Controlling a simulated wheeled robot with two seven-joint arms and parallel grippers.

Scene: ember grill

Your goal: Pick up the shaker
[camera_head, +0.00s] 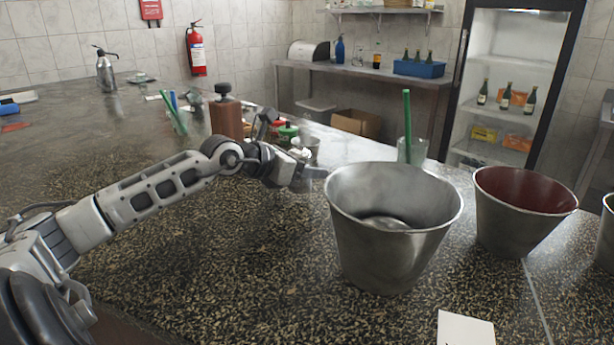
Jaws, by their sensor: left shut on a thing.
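My left arm reaches in from the left across the dark speckled counter. My left gripper (306,174) is just left of the large metal bucket, shut on a small shaker (302,151) with a shiny, pale top. The shaker's lower part is hidden by the gripper, and I cannot tell whether its base touches the counter. My right gripper is not in view.
A metal bucket (385,255) stands close to the right of the gripper, with a red-lined bucket (510,215) beyond it. Behind are a brown mill (226,118), a green-lidded jar (288,131) and a glass with a green straw (411,149).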

